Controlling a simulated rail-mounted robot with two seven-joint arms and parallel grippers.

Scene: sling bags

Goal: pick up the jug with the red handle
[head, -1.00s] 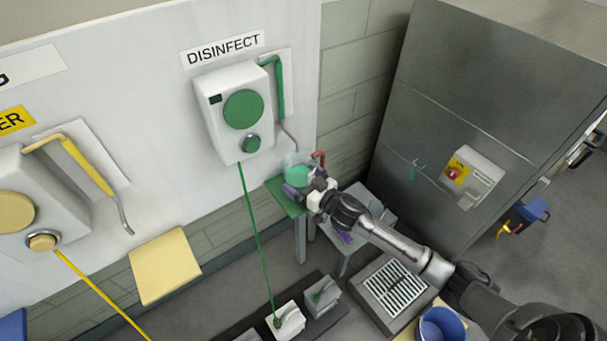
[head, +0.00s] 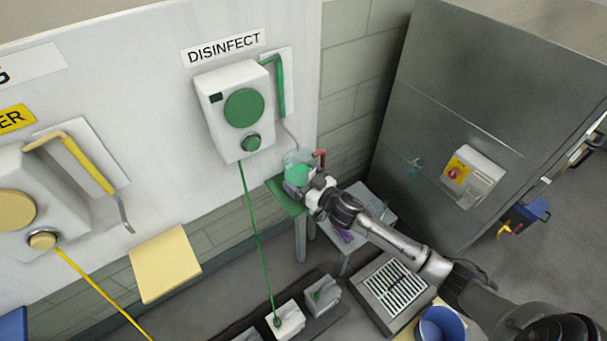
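The jug (head: 297,172) is clear, with green contents and a red handle (head: 320,157) on its right side. It stands on the small green shelf (head: 284,196) below the disinfect dispenser. My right gripper (head: 302,191) is at the jug's near side, and its dark fingertips overlap the lower part of the jug in the picture. The gripper body hides part of the jug and shelf. I cannot tell whether the fingers are closed on it. My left gripper is not in view.
The white disinfect dispenser (head: 236,108) with a green spout pipe is on the wall above. A yellow shelf (head: 165,265) is at left. A grey stool (head: 376,206) stands under my arm. A large steel cabinet (head: 470,110) stands at right. A blue bucket (head: 440,325) is at the bottom.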

